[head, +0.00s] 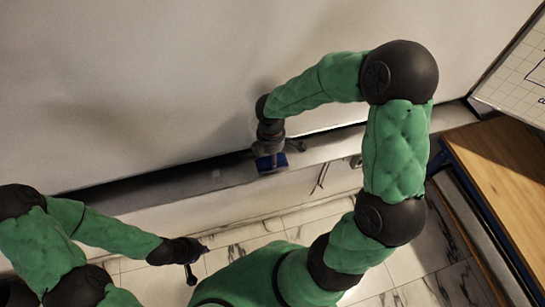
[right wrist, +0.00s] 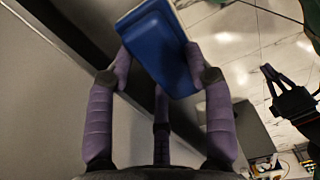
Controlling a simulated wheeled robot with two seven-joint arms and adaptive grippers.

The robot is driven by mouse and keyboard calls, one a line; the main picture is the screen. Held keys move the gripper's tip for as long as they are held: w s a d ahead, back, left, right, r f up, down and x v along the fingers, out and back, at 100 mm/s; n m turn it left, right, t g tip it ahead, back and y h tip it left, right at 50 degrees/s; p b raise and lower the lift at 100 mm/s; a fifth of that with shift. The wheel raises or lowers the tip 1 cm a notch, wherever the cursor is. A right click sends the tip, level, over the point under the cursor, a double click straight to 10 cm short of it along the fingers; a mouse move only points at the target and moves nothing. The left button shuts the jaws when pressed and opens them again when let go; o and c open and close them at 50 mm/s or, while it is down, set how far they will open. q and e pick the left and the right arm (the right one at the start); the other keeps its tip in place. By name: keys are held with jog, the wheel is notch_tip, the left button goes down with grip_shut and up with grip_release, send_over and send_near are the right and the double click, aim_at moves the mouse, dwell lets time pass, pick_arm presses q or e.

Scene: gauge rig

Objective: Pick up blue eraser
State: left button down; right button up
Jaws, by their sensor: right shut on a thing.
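The blue eraser (right wrist: 158,45) is between the purple fingers of my right gripper (right wrist: 160,72) in the right wrist view. The fingers press on its two sides, and a pale edge shows along its top and right. In the head view the eraser (head: 271,163) shows as a small blue block at the grey ledge along the foot of the white board, beneath my right gripper (head: 268,150). I cannot tell whether it touches the ledge. My left gripper (head: 196,262) is at the lower left in the head view, away from the eraser, with its dark fingers spread and nothing between them.
The large white board (head: 190,70) rises behind the grey ledge (head: 205,182). A wooden table (head: 505,165) stands at the right, with a gridded white panel (head: 520,75) above it. The marble-tiled floor (head: 300,222) is open in front of the ledge.

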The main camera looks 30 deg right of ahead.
aim_at(267, 165)
jog(key=a+r, duration=0.1)
jog(key=s+r, duration=0.1)
jog(key=s+a+r, duration=0.1)
jog(key=r, duration=0.1)
jog(key=shift+a+r, duration=0.1)
jog(key=shift+a, duration=0.25)
jog(key=s+a+r+b, duration=0.1)
jog(key=s+a+r, duration=0.3)
jog(key=s+a, duration=0.2)
jog(key=shift+s+a, duration=0.15)
jog(key=shift+a, duration=0.3)
jog(key=shift+r, duration=0.1)
